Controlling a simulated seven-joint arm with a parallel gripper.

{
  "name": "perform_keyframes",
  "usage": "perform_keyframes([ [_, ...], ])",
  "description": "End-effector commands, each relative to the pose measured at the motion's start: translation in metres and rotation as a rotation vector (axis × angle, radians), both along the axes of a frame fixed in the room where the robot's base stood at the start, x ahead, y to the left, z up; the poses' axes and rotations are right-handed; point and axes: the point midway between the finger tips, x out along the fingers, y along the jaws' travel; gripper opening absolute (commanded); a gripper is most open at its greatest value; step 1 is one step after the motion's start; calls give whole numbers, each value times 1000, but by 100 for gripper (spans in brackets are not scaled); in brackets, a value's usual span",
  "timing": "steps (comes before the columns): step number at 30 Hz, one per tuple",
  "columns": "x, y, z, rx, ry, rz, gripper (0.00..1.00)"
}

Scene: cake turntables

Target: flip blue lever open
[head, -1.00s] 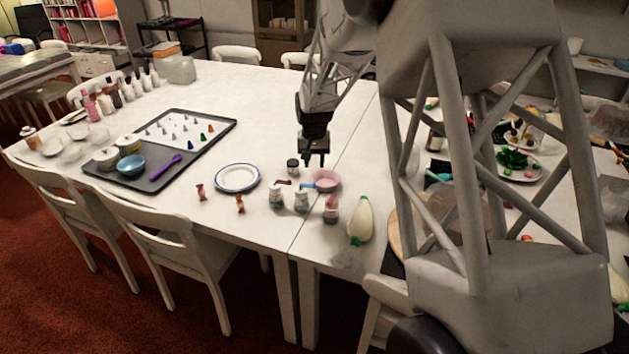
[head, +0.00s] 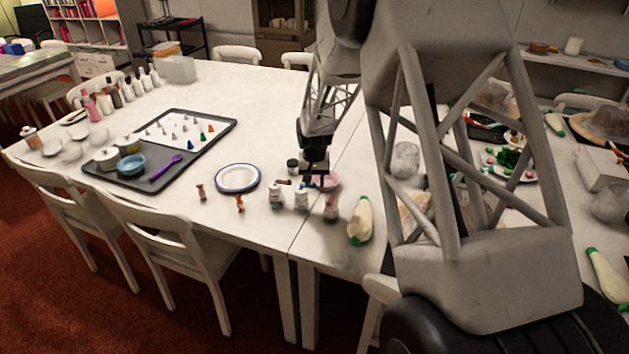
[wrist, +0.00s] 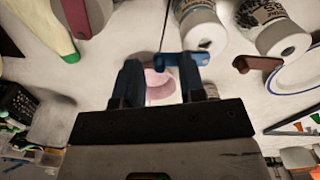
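The blue lever (wrist: 181,60) is a short flat bar with a round end, beside a white bottle (wrist: 203,32) in the wrist view. My gripper (wrist: 160,72) is open, with its two dark fingers apart and nothing held between them. The right fingertip is close to the lever and overlaps it in the picture; I cannot tell whether they touch. In the head view my gripper (head: 317,184) is low over the table, among the small bottles, and the blue lever is hidden there.
A pink bowl (wrist: 160,88) shows between the fingers. A brown lever (wrist: 257,63) sits by another white bottle (wrist: 275,32). A piping bag (head: 360,220) lies to the right, and a blue-rimmed plate (head: 237,178) to the left. Table front left is mostly clear.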

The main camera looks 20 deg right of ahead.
Motion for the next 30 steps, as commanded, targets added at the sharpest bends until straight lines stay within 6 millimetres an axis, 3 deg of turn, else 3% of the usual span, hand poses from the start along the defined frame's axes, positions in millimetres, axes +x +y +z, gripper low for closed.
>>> perform_keyframes([
  [5, 0, 0, 0, 0, 0, 0, 37],
  [13, 0, 0, 0, 0, 0, 0, 0],
  [22, 1, -1, 0, 0, 0, 29, 0],
  [30, 8, -4, 0, 0, 0, 190, 0],
])
